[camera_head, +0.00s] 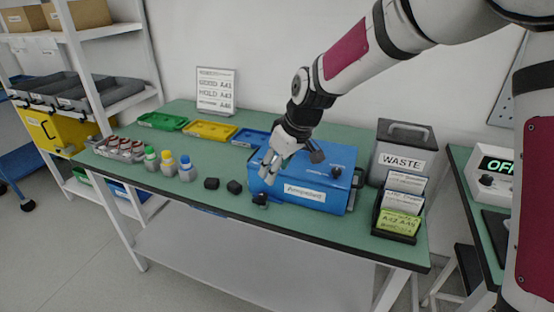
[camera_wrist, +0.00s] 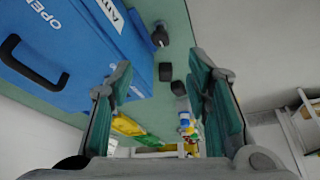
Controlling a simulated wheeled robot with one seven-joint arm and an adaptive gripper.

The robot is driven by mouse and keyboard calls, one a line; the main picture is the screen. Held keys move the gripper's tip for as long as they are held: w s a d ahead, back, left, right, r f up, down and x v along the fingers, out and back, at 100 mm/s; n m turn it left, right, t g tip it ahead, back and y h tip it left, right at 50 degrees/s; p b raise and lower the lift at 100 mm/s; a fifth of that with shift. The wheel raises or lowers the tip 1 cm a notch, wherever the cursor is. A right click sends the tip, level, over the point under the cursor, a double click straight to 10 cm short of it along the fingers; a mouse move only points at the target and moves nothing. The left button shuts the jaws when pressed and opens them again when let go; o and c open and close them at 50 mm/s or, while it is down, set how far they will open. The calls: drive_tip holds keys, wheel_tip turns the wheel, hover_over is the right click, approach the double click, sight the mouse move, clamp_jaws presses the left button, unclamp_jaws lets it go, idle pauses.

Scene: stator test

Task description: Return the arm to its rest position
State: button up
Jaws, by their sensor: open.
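My gripper (camera_head: 270,170) hangs in front of the left part of a blue box (camera_head: 308,186) on the green bench, in the head view. In the wrist view my gripper (camera_wrist: 160,88) has its two fingers spread wide with nothing between them. The blue box also fills the left of the wrist view (camera_wrist: 85,45), with a dark handle. My white arm comes down from the upper right to the gripper. Whether the gripper touches the box cannot be told.
Small black blocks (camera_head: 234,187) and bottles with coloured caps (camera_head: 169,164) stand left of the box on the bench (camera_head: 290,225). Green, yellow (camera_head: 209,131) and blue trays lie behind. A WASTE bin (camera_head: 402,152) and a card holder (camera_head: 398,221) stand at the right.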

drive_tip(key=s+d+r+m+h+p, duration=0.1)
drive_tip(key=s+d+r+m, duration=0.1)
drive_tip(key=s+d+r, duration=0.5)
drive_tip(key=s+d+r+m+t+h+p, duration=0.15)
drive_tip(key=s+d+r, duration=0.25)
drive_tip(key=s, duration=0.5)
drive_tip(key=s+d+r+m+g+h+p, duration=0.1)
drive_tip(key=s+d+r+m, duration=0.2)
drive_tip(key=s+d+r, duration=0.4)
drive_tip(key=s+d+f+m+p, duration=0.1)
drive_tip(key=s+d+f+m, duration=0.1)
drive_tip(key=s, duration=1)
drive_tip(key=shift+m+t, duration=0.35)
drive_tip(key=shift+m, duration=0.2)
drive_tip(key=shift+s+d+f, duration=0.1)
